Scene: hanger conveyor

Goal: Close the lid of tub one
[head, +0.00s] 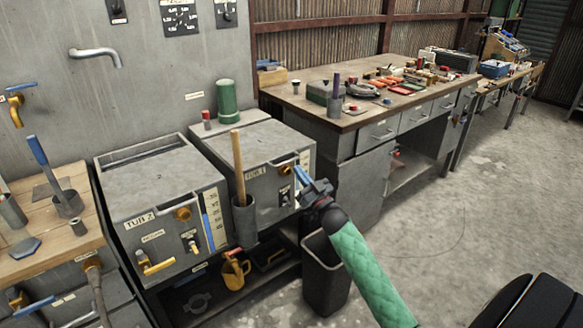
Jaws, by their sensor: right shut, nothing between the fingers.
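My right gripper (305,186) is shut and empty at the front right corner of tub one, beside a blue handle-like piece (302,175). I cannot tell whether they touch. My right arm comes up from the bottom in a green sleeve. My left gripper is not in view.
Tub two (165,220) stands to the left. A cup with a wooden-handled tool (238,165) is in front, between the tubs. A green cylinder (228,102) stands behind. A dark bin (326,275) is below my gripper. A cluttered workbench (345,118) is at the right; floor beyond is clear.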

